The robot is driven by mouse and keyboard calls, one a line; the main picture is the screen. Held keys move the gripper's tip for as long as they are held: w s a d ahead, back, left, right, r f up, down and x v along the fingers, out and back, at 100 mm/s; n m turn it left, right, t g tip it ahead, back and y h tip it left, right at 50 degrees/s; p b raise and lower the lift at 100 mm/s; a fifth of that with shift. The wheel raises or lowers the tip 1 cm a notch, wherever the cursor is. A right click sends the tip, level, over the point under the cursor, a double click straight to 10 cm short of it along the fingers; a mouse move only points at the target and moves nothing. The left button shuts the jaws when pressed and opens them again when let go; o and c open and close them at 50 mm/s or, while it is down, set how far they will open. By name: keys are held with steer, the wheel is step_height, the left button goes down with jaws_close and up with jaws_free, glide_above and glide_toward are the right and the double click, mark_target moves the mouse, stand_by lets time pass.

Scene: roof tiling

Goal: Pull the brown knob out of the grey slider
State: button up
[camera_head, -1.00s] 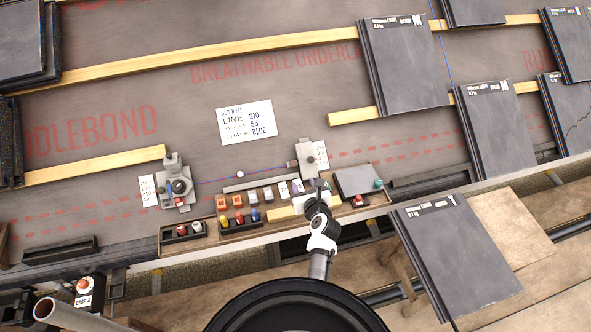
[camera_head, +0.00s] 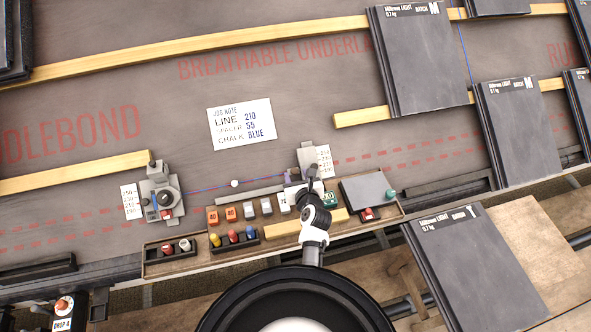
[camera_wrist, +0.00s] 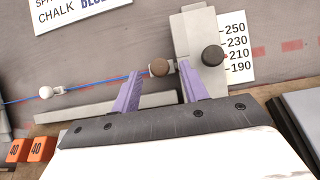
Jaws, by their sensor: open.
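The grey slider (camera_wrist: 200,35) stands at the right in the wrist view, with a black round knob on it and a number scale beside it. In the head view the grey slider (camera_head: 307,156) is right of centre. The brown knob (camera_wrist: 159,67) sticks out at the slider's left side. My gripper (camera_wrist: 159,76) is open, its purple fingers on either side of the brown knob with gaps visible. The right fingertip is close to the slider's edge; I cannot tell if they touch. In the head view my gripper (camera_head: 302,184) is just below the slider and hides the knob.
A blue line with a white bead (camera_wrist: 46,92) runs left to another grey device (camera_head: 159,194). A grey bar (camera_head: 250,195) lies below the line. A wooden tray (camera_head: 205,250) holds orange and grey blocks and coloured pegs. A job note (camera_head: 241,122) lies above.

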steer(key=shift+w+a+f, duration=0.15)
steer(key=shift+w+f, duration=0.05)
steer(key=shift+w, duration=0.2)
jaws_close()
